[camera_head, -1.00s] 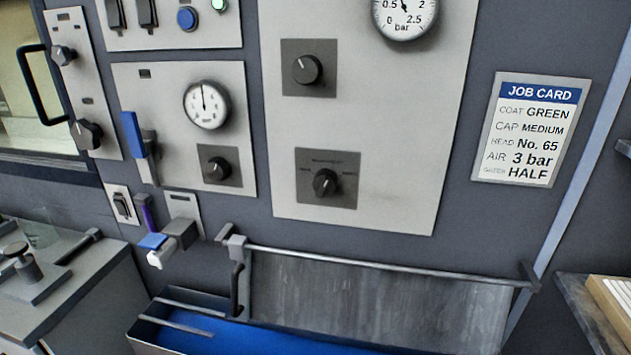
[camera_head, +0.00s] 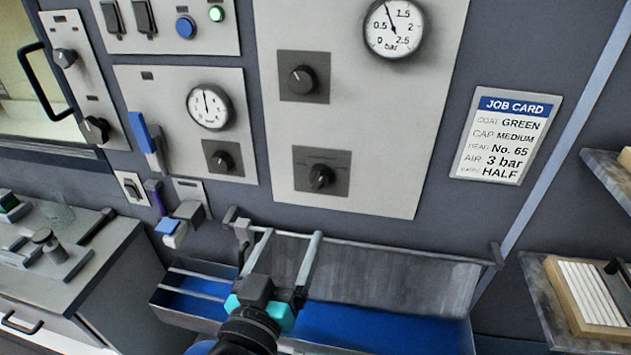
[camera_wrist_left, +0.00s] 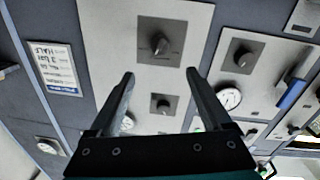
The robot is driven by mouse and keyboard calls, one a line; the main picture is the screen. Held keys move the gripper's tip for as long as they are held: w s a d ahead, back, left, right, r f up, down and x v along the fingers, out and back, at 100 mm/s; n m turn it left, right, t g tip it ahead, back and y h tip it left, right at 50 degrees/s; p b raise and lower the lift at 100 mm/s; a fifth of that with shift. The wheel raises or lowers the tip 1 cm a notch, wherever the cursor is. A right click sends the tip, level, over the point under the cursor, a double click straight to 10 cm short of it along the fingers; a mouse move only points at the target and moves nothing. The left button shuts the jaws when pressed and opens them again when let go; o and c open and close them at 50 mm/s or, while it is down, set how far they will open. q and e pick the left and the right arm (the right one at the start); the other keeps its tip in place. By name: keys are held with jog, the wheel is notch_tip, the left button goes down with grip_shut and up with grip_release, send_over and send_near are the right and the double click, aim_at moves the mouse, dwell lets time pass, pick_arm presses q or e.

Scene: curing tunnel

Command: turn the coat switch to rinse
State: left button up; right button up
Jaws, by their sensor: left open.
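The likely coat switch (camera_head: 320,177) is a black knob on a dark square plate, low on the tall pale panel in the head view. Its small labels are not readable, and its grip ridge looks roughly upright. It also shows in the left wrist view (camera_wrist_left: 160,45), upside down, just beyond and between the fingertips. My left gripper (camera_head: 292,233) is open and empty, below the switch and apart from it, in front of the trough. Its two fingers (camera_wrist_left: 160,73) frame the panel in the wrist view. My right gripper is not in view.
Another black knob (camera_head: 303,80) and a gauge (camera_head: 394,28) sit higher on the panel. A job card (camera_head: 506,134) hangs to the right. A rail and a blue-lined trough (camera_head: 385,325) lie below.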

aim_at(317, 183)
pick_arm(q)
jog(key=x, duration=1.5)
jog(key=shift+d+p, duration=0.1)
jog(key=shift+p, duration=0.2)
grip_shut()
